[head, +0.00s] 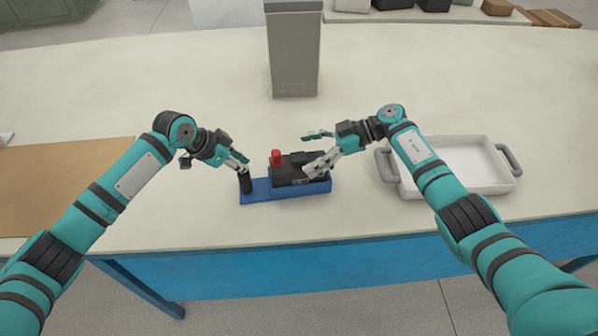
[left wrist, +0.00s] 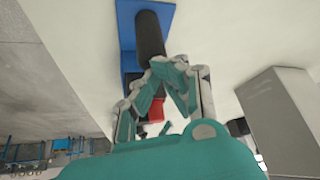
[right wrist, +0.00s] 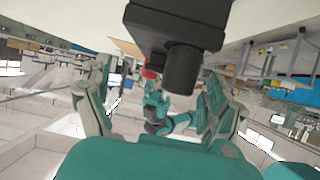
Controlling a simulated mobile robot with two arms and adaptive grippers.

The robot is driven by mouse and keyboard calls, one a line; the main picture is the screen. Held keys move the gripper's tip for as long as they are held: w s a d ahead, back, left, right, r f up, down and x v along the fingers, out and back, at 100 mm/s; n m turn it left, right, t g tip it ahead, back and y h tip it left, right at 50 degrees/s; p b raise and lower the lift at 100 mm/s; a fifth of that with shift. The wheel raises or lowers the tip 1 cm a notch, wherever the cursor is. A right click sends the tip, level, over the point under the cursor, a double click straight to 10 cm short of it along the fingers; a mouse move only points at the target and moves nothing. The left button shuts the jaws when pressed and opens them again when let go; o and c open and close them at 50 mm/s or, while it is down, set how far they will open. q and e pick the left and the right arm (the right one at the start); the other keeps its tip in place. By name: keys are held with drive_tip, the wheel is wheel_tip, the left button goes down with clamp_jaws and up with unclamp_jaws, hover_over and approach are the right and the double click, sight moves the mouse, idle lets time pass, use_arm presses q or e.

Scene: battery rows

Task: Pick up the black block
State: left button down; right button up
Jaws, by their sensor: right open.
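The black block (head: 291,174) stands on the right part of a blue base (head: 285,194), with a red knob (head: 276,157) on its left end. In the right wrist view the block (right wrist: 170,28) shows a round black post (right wrist: 190,68) facing the camera. My right gripper (head: 319,150) is open at the block's right side, its fingers spread; I see no grip on it. A black cylinder (head: 245,185) stands at the base's left end. My left gripper (head: 241,163) has its fingertips at the cylinder's top; whether they close on it is unclear.
A grey box (head: 293,55) stands upright behind the block. A white tray with grey handles (head: 470,193) lies to the right, partly behind my right arm. A brown mat (head: 60,180) lies at the left. The table between mat and base is clear.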

sight(298, 155)
drive_tip(key=x, duration=0.3)
drive_tip(key=shift+a+f, duration=0.1)
drive_tip(key=shift+a, duration=0.05)
drive_tip(key=shift+c, duration=0.2)
drive_tip(key=c, duration=1.8)
drive_tip(key=shift+w+r, duration=0.2)
drive_tip(key=shift+r, duration=0.1)
